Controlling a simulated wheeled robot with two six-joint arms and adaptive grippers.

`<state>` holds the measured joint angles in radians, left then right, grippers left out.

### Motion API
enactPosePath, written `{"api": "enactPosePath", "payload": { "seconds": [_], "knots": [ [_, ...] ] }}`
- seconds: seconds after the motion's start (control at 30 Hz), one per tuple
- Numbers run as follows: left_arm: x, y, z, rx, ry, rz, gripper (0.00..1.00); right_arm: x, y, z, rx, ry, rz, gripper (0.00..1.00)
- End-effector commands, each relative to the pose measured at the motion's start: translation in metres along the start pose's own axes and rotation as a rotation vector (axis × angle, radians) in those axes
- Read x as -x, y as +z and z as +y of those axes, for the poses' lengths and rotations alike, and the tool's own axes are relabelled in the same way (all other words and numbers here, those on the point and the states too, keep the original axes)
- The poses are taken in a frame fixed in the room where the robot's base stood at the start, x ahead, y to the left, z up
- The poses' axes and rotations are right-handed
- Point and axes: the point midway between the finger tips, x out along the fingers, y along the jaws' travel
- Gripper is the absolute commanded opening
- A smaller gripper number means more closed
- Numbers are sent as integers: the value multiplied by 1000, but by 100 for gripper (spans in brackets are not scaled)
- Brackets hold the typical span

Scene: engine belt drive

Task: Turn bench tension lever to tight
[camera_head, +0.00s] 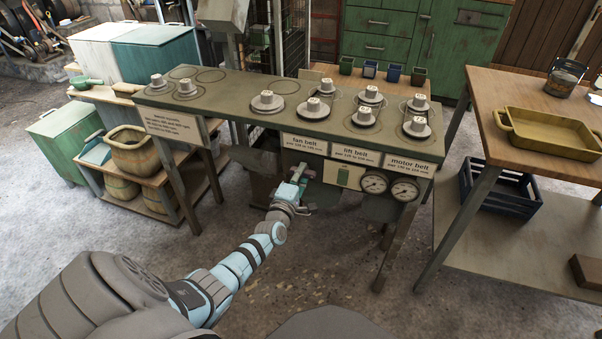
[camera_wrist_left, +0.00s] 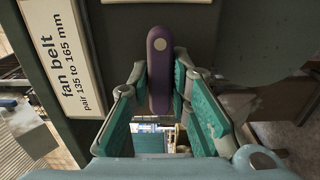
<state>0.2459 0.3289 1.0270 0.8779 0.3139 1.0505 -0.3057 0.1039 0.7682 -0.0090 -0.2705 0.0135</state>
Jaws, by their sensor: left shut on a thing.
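The tension lever (camera_wrist_left: 160,88) is a dark purple bar with a pale round spot near its top, on the bench front beside the fan belt label. It stands upright in the left wrist view. My left gripper (camera_head: 298,178) is at the bench front, its teal-padded fingers on either side of the lever and shut on it. In the head view the gripper mostly hides the lever. The bench (camera_head: 236,85) carries several grey pulleys (camera_head: 267,102) on its top. My right gripper is not in view.
Right of the lever are a pale panel with a green window (camera_head: 343,176) and two round gauges (camera_head: 374,183). A wooden table with a yellow tray (camera_head: 548,131) stands at the right. Baskets and bins (camera_head: 132,150) stand at the left. The floor in front is clear.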

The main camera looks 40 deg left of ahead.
Motion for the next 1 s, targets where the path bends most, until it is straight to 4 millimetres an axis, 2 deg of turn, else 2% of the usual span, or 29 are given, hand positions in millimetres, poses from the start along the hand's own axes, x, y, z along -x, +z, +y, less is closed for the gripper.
{"api": "enactPosePath", "payload": {
  "seconds": [0.5, 0.53, 0.63, 0.9, 1.0],
  "knots": [
    [1, 0, -3, -21, -6, 0, 0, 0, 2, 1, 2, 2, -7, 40],
    [1, 0, -3, -21, -6, 0, 22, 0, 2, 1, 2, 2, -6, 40],
    [1, 0, -2, -21, -5, 0, 37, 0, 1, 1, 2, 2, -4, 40],
    [1, 0, -1, -20, -2, 0, 37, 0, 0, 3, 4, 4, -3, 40],
    [6, 0, -1, -20, -1, 0, 37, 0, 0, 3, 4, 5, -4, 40]
  ]
}}
